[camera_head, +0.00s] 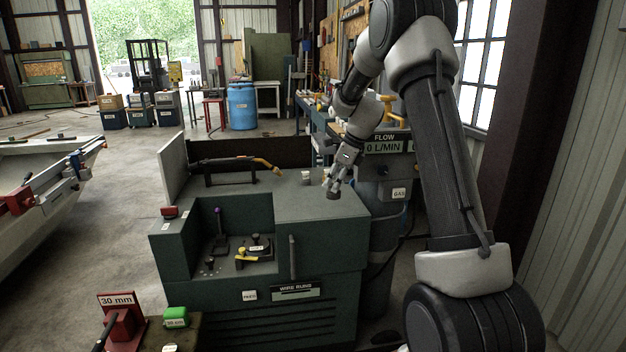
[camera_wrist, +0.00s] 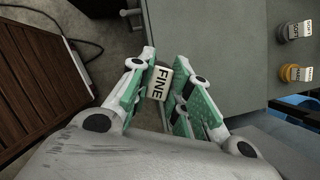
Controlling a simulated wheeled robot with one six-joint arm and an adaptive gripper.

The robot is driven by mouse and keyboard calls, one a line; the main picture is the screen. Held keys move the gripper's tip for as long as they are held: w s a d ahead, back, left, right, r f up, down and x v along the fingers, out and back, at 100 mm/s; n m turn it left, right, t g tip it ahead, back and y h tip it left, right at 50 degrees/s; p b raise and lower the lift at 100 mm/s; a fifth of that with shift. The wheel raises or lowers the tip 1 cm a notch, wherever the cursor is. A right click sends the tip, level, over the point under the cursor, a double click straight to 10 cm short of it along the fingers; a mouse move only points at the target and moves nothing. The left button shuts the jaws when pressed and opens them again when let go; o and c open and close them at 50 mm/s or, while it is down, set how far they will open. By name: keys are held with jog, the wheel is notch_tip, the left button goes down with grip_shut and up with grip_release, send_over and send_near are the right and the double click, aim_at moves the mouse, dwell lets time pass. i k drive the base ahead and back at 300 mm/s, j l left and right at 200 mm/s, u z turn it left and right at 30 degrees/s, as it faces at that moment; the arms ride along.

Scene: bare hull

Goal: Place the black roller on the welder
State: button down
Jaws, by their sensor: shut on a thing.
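The welder (camera_head: 330,237) is a dark green cabinet with a flat top and an open bay at its front left. My gripper (camera_head: 333,191) is above the right part of the welder's top. It is shut on a small piece with a white FINE label (camera_wrist: 158,82), which I take for the black roller. The fingers hide most of its body. In the wrist view my gripper (camera_wrist: 168,68) holds it near the top's edge. The bay holds a purple-topped post (camera_head: 218,218), a yellow lever (camera_head: 245,258) and a small labelled black part (camera_head: 259,244).
A torch (camera_head: 240,162) lies at the top's back. A grey gas cylinder (camera_head: 385,225) stands right of the cabinet. A green block (camera_head: 176,317) sits front left.

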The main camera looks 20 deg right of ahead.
aim_at(312, 175)
jog(key=i+l, duration=0.15)
jog(key=i, duration=0.3)
jog(key=i+l, duration=0.15)
jog(key=i, duration=0.3)
jog(key=i+l, duration=0.1)
jog(key=i, duration=0.4)
